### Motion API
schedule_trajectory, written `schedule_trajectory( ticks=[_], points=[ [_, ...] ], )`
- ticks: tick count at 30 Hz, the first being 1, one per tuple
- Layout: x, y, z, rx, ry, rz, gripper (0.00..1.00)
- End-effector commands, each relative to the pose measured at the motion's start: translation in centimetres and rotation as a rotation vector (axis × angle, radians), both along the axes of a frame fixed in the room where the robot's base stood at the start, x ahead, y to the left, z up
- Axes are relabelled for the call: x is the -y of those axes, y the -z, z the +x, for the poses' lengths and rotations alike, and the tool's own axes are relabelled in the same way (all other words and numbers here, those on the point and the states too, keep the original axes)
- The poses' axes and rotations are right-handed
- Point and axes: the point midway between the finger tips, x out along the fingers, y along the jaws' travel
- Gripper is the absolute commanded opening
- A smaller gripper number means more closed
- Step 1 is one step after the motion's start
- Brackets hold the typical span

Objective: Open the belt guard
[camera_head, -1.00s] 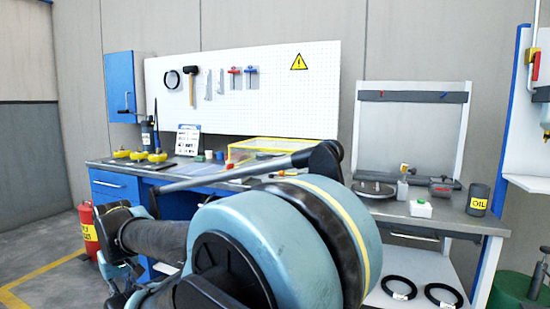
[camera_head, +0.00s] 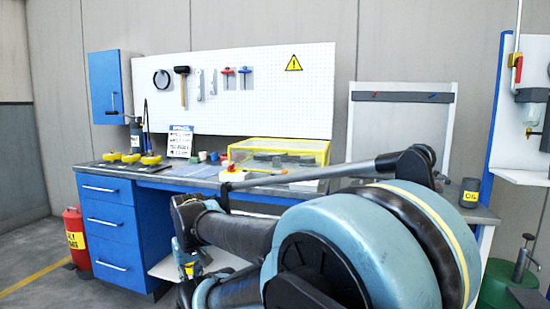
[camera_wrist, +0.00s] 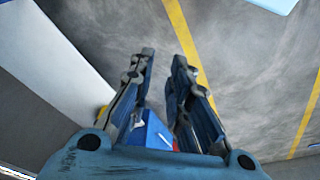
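A box-like cover with a yellow frame and clear panels (camera_head: 318,148), which looks like the belt guard, sits on the workbench (camera_head: 88,167) in the head view. Its top looks shut, and dark shapes show inside it. My arm crosses in front of its lower right part. My gripper (camera_wrist: 162,75) is open in the wrist view, its two fingers apart with floor showing between their tips. It is away from the cover, which I cannot make out in the wrist view. In the head view I cannot clearly make out the fingers.
Yellow-topped items (camera_head: 131,157) stand on the bench's left end, above blue drawers (camera_head: 112,228). A pegboard (camera_head: 225,110) with tools hangs behind. Floor at far left is clear.

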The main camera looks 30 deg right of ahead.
Motion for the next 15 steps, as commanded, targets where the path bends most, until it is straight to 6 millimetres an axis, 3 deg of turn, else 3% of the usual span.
schedule_trajectory(
  ticks=[8,11,15],
  points=[
    [0.6,-0.8,-0.3,0.028,0.003,-0.016,0.17],
    [2.6,-2.0,1.7,0.081,0.004,-0.078,0.17],
    [8.2,-5.8,6.4,0.205,-0.01,-0.259,0.17]
  ],
)
